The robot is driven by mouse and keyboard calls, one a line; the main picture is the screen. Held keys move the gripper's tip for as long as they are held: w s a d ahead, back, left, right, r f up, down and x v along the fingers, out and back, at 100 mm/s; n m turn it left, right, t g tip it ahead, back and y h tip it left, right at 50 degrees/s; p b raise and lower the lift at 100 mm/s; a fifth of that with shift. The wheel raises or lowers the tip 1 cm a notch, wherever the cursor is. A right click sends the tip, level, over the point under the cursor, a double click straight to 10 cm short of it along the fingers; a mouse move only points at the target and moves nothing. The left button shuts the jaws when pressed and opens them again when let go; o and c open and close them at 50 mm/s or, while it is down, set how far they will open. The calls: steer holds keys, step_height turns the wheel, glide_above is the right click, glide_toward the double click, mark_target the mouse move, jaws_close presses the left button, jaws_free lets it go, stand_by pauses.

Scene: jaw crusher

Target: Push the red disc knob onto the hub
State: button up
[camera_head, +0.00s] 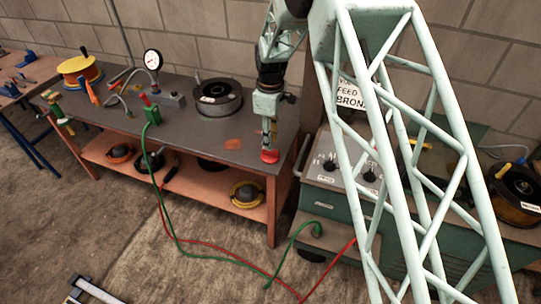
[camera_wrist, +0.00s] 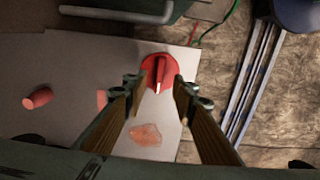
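The red disc knob (camera_head: 270,156) shows at the front right corner of the grey-topped bench, just below my gripper (camera_head: 269,147). In the wrist view the knob (camera_wrist: 152,66) is a round red disc with a raised grip bar and a white pointer line. My gripper (camera_wrist: 160,86) is open there, with one finger on each side of the knob's near part. The fingertips look apart from the grip bar; I cannot tell whether they touch the disc. I cannot make out the hub in either view.
An orange patch (camera_wrist: 145,134) and a red cylinder (camera_wrist: 38,97) lie near my gripper. A green machine (camera_head: 330,205) stands to the right.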

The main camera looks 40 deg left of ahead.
mark_target(270, 154)
steer(key=shift+f+b, duration=0.4)
steer(key=shift+f, duration=2.2)
steer(key=shift+c, duration=0.5)
jaws_close()
